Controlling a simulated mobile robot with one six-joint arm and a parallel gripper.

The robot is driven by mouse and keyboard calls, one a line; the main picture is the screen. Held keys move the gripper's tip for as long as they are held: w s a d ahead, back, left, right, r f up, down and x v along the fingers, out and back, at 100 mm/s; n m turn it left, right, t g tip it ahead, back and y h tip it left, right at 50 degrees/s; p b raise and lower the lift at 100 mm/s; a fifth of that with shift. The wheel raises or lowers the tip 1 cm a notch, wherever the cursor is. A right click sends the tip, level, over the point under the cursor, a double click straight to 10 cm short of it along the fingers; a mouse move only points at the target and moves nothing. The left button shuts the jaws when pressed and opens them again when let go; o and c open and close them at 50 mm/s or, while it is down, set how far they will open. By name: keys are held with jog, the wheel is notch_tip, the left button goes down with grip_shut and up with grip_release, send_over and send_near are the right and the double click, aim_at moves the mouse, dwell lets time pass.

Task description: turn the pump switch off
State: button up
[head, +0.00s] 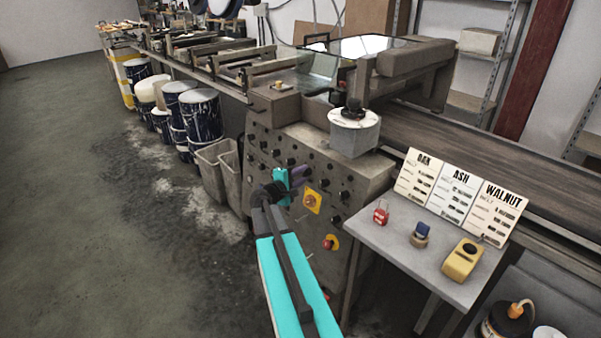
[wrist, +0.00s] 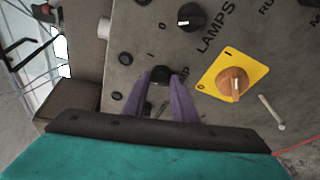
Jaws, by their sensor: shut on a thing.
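The control panel (head: 262,147) is a worn grey face with rows of black knobs. My gripper (head: 300,174) reaches its front in the head view. In the wrist view its two purple fingers (wrist: 160,80) are closed around a black knob (wrist: 160,73). The label beside this knob is partly hidden by the right finger; only its last letters, like "MP", show. The fingers hide the knob's sides, and I cannot tell which mark it points at.
A black knob (wrist: 190,15) marked LAMPS sits above. An orange rotary switch on a yellow plate (wrist: 232,82) is close on the right. A red button (head: 331,242) is lower on the panel. A small table (head: 382,238) with cards stands to the right.

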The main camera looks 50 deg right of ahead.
jog(key=shift+d+r+n+y+p, duration=0.1)
jog(key=shift+n+y+p, duration=0.1)
jog(key=shift+n+p, duration=0.5)
jog(key=shift+d+r+n+y+p, duration=0.1)
jog(key=shift+n+y+p, duration=0.1)
jog(key=shift+n+p, duration=0.5)
jog(key=shift+f, duration=0.1)
jog(key=o, duration=1)
jog(key=shift+a, duration=0.1)
jog(key=b+v, duration=0.2)
jog(key=v, duration=1.1)
jog(key=shift+a, duration=0.35)
